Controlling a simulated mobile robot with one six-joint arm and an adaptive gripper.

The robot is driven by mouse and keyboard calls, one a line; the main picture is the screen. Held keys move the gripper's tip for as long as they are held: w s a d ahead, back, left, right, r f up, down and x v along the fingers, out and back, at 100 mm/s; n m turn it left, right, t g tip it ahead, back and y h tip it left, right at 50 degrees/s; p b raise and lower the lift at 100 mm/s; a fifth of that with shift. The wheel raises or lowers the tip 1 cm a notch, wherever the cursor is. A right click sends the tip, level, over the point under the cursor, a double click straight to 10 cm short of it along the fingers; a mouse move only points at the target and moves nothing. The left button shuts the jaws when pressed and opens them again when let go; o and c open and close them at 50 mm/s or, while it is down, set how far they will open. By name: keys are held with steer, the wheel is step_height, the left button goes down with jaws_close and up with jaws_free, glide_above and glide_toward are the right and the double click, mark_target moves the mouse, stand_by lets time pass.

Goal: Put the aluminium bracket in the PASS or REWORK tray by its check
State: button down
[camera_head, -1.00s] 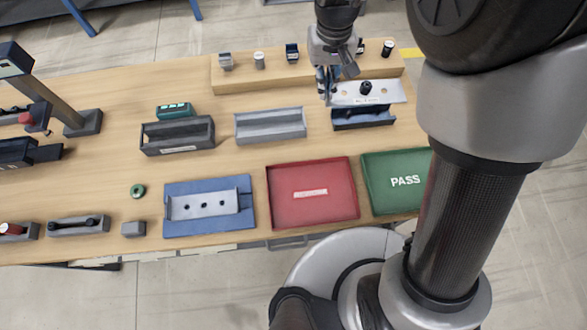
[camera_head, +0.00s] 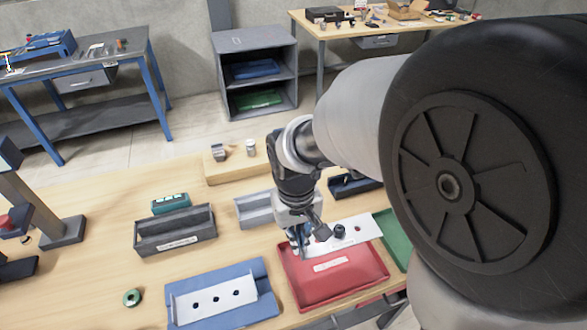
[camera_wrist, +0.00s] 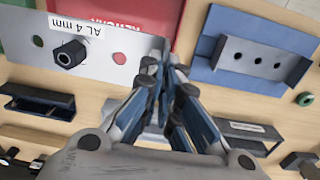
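The aluminium bracket (camera_head: 362,230), a light plate labelled "AL 4 mm" in the wrist view (camera_wrist: 95,72), is in my gripper (camera_head: 299,240). The fingers (camera_wrist: 163,62) are shut on one end of it. A black hex-shaped piece (camera_head: 339,231) sits at its middle hole; it also shows in the wrist view (camera_wrist: 70,57). The bracket is held above the red REWORK tray (camera_head: 315,293), which is empty where visible; its label (camera_wrist: 122,28) is partly covered in the wrist view. The green PASS tray (camera_head: 393,238) is right of it, mostly hidden by my arm.
A blue plate (camera_head: 262,296) with a three-hole grey bracket (camera_head: 213,300) lies left of the red tray. Behind stand a dark bin (camera_head: 176,238), a grey bin (camera_head: 250,212) and a dark blue bin (camera_head: 352,186). A green ring (camera_head: 132,298) lies front left.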

step_height(320, 180, down, 13)
steer(key=b, duration=0.4)
steer(key=shift+r, duration=0.15)
steer(key=shift+f+b, duration=0.4)
steer(key=shift+f, duration=0.2)
steer(key=shift+a, duration=0.1)
steer(key=c, duration=2.3)
jaws_free()
steer(key=o, duration=0.5)
